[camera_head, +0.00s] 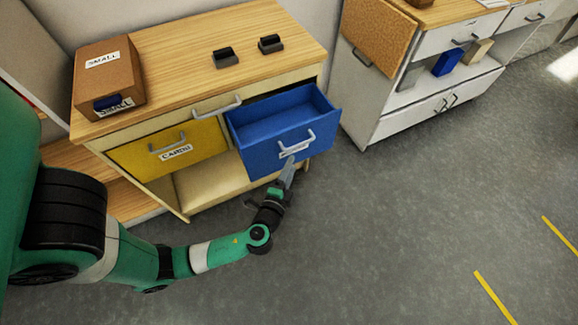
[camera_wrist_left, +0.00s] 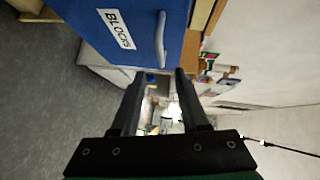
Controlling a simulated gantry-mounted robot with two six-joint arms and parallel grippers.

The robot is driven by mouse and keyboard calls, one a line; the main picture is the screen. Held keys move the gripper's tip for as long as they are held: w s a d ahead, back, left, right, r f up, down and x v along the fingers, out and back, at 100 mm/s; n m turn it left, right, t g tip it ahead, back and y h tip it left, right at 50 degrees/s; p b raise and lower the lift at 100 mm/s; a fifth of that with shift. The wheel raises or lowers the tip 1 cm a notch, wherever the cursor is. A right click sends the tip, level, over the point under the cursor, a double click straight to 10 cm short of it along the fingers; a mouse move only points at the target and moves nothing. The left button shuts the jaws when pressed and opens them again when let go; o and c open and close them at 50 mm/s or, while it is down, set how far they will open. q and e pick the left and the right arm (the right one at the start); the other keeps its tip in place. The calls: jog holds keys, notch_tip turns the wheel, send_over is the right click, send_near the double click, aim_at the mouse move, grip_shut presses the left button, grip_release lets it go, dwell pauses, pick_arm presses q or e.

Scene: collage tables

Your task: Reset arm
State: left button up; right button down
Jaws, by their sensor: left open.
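My left gripper (camera_head: 286,172) is open and empty, just in front of and below the handle of the blue drawer (camera_head: 272,128). The drawer is pulled out of the cabinet, and its inside looks empty. In the left wrist view, the two dark fingers of the gripper (camera_wrist_left: 158,76) stand apart. The blue drawer front (camera_wrist_left: 110,55), with a "BLOCKS" label, and its grey handle (camera_wrist_left: 161,38) show beyond the fingertips. The handle appears clear of the fingers. My right gripper is not in view.
A yellow drawer (camera_head: 140,153) is closed beside the blue one. A cardboard box (camera_head: 107,75) and two small dark holders (camera_head: 225,57) stand on the wooden cabinet top. A white cabinet (camera_head: 400,118) stands to the right. The grey floor (camera_head: 400,220) in front is clear.

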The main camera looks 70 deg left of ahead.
pick_arm(q)
jog(key=shift+s+d+r, duration=0.15)
jog(key=shift+s+d, duration=0.2)
jog(key=shift+d, duration=0.05)
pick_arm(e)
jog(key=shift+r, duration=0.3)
